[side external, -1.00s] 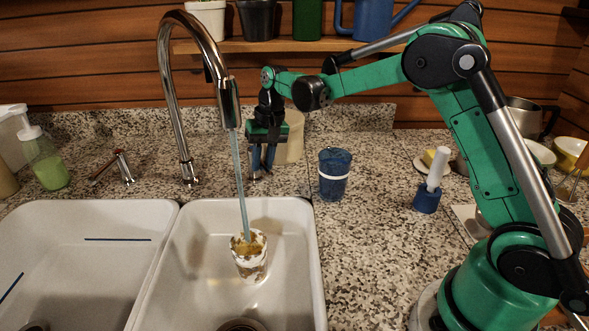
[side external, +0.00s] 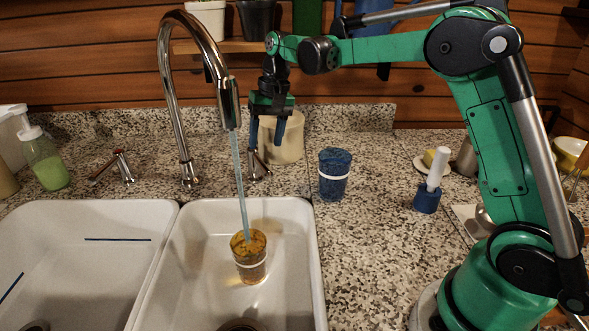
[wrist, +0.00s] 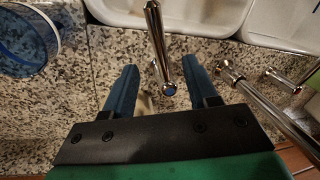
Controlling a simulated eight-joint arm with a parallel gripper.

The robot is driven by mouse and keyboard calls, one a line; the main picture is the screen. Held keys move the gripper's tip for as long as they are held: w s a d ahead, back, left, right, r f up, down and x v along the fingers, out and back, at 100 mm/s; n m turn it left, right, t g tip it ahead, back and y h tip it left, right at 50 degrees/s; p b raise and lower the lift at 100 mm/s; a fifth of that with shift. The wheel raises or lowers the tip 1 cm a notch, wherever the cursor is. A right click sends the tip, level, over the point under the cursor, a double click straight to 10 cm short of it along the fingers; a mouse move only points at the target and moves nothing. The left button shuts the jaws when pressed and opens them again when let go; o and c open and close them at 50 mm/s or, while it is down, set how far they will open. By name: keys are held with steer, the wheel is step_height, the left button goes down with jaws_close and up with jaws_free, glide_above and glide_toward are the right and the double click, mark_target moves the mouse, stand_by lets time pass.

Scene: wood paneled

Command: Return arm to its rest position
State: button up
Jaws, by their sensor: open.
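My gripper (side external: 267,132) hangs from the raised arm in the side view, fingers pointing down, in front of a cream canister and right of the faucet. Its two blue fingers are apart with nothing between them. In the wrist view, the open fingers (wrist: 160,88) are above the granite counter, with a chrome tap handle (wrist: 158,45) beyond them.
The faucet (side external: 172,100) stands close left of my gripper, its water running into an orange-brown cup (side external: 250,262) in the right sink (side external: 305,235). A cream canister (side external: 290,145), a blue cup (side external: 334,178) and a blue-based brush (side external: 427,200) stand on the counter.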

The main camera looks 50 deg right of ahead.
steer(key=s+a+n+t+h, duration=0.1)
steer(key=s+a+n+t, duration=0.1)
steer(key=s, duration=0.6)
steer(key=s+a+r+n+t+h, duration=0.1)
steer(key=s+n+t, duration=0.2)
steer(key=s, duration=0.5)
steer(key=shift+s+a+r+t, duration=0.15)
steer(key=shift+s+a+t, duration=0.2)
steer(key=shift+t, duration=0.25)
